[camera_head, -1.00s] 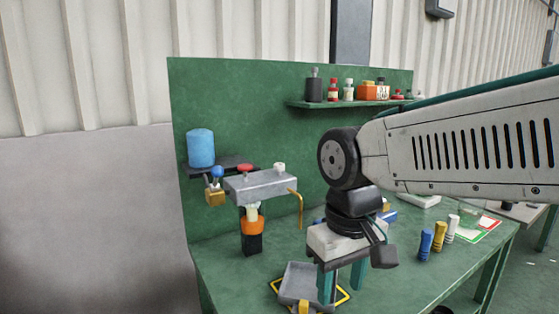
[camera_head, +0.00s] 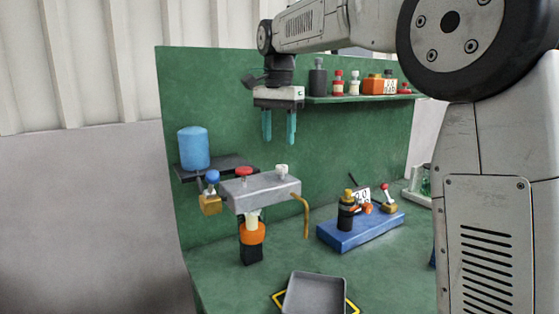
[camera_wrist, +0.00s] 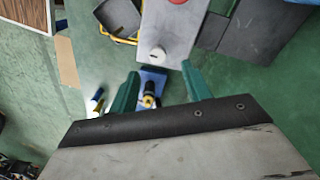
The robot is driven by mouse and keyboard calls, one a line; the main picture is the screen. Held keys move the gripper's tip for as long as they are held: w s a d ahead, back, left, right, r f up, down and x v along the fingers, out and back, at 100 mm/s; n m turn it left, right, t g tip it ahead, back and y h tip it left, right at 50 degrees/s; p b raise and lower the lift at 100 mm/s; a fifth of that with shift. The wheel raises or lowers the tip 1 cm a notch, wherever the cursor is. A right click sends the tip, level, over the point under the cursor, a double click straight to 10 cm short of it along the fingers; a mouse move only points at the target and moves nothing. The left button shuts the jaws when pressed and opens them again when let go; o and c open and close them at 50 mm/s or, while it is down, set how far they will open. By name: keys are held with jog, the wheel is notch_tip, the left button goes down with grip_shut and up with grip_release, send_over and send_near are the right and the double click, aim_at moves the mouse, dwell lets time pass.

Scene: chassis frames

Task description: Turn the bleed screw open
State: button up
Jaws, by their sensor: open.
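A grey metal block (camera_head: 260,193) stands on an orange and black post by the green back panel. It carries a red knob (camera_head: 243,171) on its left and a white knob (camera_head: 281,170) on its right; the labels do not show which is the bleed screw. A bent brass tube (camera_head: 303,213) hangs from its right end. My gripper (camera_head: 279,140) is open and empty, teal fingers pointing down, above the block's right end in the head view. In the wrist view the white knob (camera_wrist: 158,52) shows just beyond the fingertips, between them and apart from them.
A blue cylinder (camera_head: 194,149) and a blue-knobbed brass valve (camera_head: 211,199) are left of the block. A grey tray (camera_head: 314,294) lies in front. A blue base (camera_head: 360,231) with fittings stands right. A bottle shelf (camera_head: 345,99) is close right of my gripper.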

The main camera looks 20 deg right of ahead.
aim_at(282, 166)
jog(key=f, duration=0.7)
jog(key=shift+s+d+f, duration=0.1)
jog(key=shift+d+f, duration=0.15)
jog(key=shift+d, duration=0.15)
